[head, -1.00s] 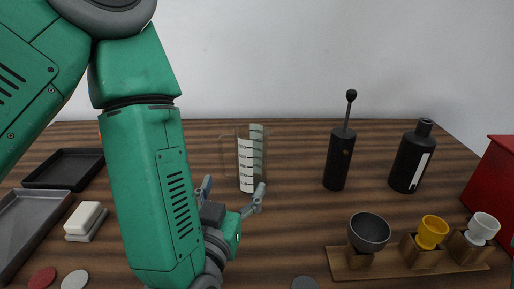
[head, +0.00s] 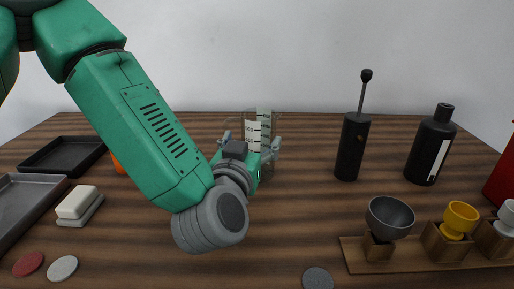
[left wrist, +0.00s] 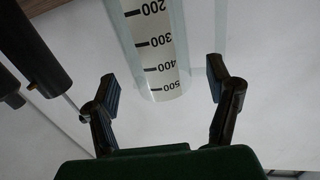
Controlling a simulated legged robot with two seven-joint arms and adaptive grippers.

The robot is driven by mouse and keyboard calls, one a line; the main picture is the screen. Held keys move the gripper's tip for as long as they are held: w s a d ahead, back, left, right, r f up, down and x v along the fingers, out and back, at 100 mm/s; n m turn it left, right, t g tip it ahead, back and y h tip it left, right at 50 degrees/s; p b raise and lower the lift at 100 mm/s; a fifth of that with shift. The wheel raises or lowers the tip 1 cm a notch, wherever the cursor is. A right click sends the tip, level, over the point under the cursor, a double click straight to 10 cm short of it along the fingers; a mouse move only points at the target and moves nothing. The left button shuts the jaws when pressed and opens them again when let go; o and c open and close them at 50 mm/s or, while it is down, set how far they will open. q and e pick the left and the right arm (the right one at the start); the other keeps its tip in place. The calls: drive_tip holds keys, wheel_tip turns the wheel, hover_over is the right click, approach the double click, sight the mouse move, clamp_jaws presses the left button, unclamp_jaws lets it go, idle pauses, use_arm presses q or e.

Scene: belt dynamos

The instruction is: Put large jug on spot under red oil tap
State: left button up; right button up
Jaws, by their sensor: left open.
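The large jug (head: 264,121) is clear, with a white measuring scale, and stands upright on the table near the middle of the head view. Its lower part is partly hidden by my left gripper (head: 251,142). That gripper is open, with one finger towards each side of the jug. In the left wrist view the jug (left wrist: 152,45) lies ahead between the spread fingers (left wrist: 161,85), and I see no finger contact. I cannot make out the red oil tap or the spot under it. My right gripper is not in view.
A black grinder-like cylinder (head: 352,147) and a black bottle (head: 430,148) stand right of the jug. A wooden rack (head: 405,256) with cups is at front right, beside a grey disc (head: 318,278). A red box (head: 503,182) is cut off at right. Dark trays (head: 62,156) lie left.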

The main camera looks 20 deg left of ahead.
use_arm(q)
drive_tip(key=w, duration=0.4)
drive_tip(key=shift+w+d+b, duration=0.1)
drive_tip(key=shift+w+b, duration=0.2)
drive_tip(key=shift+b, duration=0.05)
drive_tip(key=shift+w, duration=0.3)
